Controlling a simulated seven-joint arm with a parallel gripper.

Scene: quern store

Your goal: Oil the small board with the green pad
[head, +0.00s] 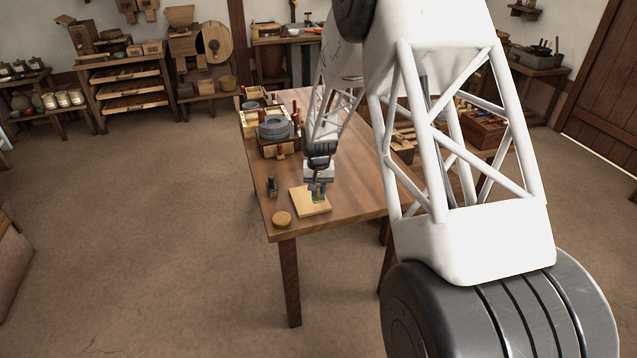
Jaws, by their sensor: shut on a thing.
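The small board (306,205) is a pale wooden rectangle lying flat near the front end of the table. My gripper (318,187) points down over the board's right half. It is shut on the green pad (318,197), which shows only as a small dark greenish patch below the fingers. The pad is at or just above the board's top face; I cannot tell if it touches.
The wooden table (350,208) has free room to the right of the board. A small dark bottle (272,186) stands left of the board, and a round tan piece (282,219) lies at the table's front-left corner. A grey quern (274,128) and wooden boxes stand farther back.

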